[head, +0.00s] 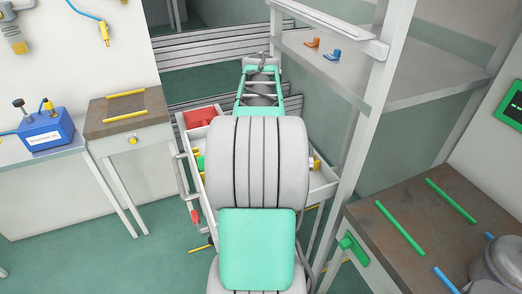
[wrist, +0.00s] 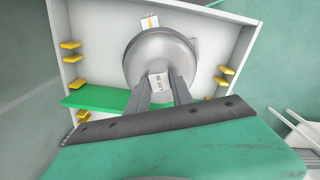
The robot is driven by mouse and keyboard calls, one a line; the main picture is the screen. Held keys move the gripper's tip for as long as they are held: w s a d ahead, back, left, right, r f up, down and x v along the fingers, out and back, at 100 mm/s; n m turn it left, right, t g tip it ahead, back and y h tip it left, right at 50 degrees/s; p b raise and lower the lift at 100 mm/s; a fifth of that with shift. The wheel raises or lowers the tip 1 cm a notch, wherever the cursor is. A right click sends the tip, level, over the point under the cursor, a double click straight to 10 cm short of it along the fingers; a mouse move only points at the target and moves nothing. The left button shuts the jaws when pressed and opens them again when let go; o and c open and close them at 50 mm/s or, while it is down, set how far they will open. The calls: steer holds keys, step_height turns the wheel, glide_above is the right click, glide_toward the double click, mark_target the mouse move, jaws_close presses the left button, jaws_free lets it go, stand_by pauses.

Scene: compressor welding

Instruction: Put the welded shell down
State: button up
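The welded shell (wrist: 160,48) is a grey, round, metallic body at the top middle of the wrist view. A white tag with dark lettering (wrist: 159,83) shows on it between the fingers. My gripper (wrist: 157,76) has one finger on each side of this tagged part and looks shut on it. The shell is over or in a white-walled box (wrist: 221,31); I cannot tell whether it touches the floor.
Yellow pegs (wrist: 76,84) line the box's side walls, and a green strip (wrist: 92,98) lies at its left. A shelf post (head: 372,110) stands close right. A brown-topped table (head: 418,235) at right carries green bars and a grey vessel (head: 500,268). A small bench (head: 128,118) stands left.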

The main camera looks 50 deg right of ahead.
steer(key=o, duration=0.4)
steer(key=shift+o, duration=0.2)
step_height(320, 180, up, 12)
steer(key=p, duration=0.1)
steer(key=w+a+f+n+t, duration=0.1)
steer(key=w+a+f, duration=0.25)
steer(key=a, duration=0.65)
steer(key=w+a+f, duration=0.2)
steer(key=w+a, duration=0.2)
steer(key=a, duration=0.6)
steer(key=s+a+f+t, duration=0.1)
steer(key=a+f, duration=0.3)
steer(key=a, duration=0.4)
steer(key=s+a+f+t, duration=0.1)
steer(key=s+a+f, duration=0.3)
steer(key=a, duration=0.4)
steer(key=shift+s+a+f+n, duration=0.3)
steer(key=shift+f+n, duration=0.1)
steer(key=shift+f, duration=0.35)
